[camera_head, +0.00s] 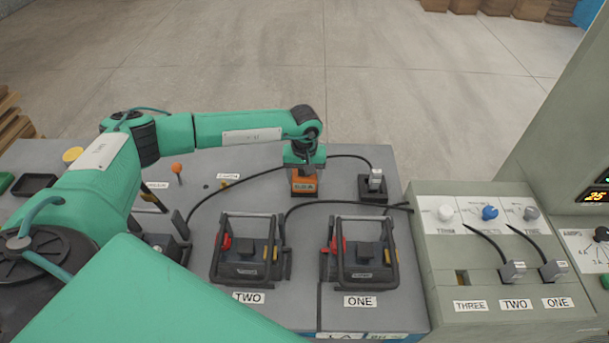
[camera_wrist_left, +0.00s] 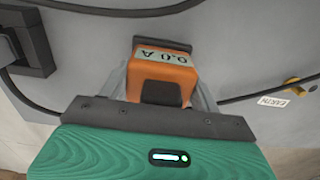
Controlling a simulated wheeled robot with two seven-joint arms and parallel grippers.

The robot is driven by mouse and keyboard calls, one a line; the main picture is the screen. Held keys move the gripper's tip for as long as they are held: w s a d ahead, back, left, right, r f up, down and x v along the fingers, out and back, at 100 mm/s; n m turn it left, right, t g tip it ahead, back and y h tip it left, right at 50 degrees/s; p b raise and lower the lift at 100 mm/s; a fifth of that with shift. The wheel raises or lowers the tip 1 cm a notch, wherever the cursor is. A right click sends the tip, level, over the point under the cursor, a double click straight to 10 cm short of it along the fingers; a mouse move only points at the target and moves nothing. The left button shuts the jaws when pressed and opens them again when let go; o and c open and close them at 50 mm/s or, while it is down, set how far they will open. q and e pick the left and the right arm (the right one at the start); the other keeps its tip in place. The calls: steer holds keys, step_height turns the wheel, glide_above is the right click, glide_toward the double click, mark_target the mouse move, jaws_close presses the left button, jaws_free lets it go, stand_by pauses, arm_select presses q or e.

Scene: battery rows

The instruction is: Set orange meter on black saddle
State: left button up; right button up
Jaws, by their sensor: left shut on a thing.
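The orange meter (camera_head: 304,183) is between the jaws of my left gripper (camera_head: 304,171), over the back part of the grey bench. In the left wrist view the meter (camera_wrist_left: 162,75) shows a display reading 0.0 A, with the jaws of my left gripper (camera_wrist_left: 161,92) shut on its two sides. I cannot tell whether its underside touches the bench. No part is labelled as the black saddle; a black block (camera_head: 372,194) with a grey plug in it stands right of the meter, and I cannot tell if that is it. My right gripper is out of view.
Two black-framed battery units, TWO (camera_head: 248,270) and ONE (camera_head: 361,272), stand in front of the meter. A black cable (camera_head: 232,184) runs behind the meter toward the black block. A control panel (camera_head: 437,262) stands at right. An orange-topped post (camera_head: 177,168) is at left.

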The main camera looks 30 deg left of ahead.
arm_select(q)
steer(key=o, duration=0.7)
steer(key=shift+f, duration=0.15)
steer(key=o, duration=0.4)
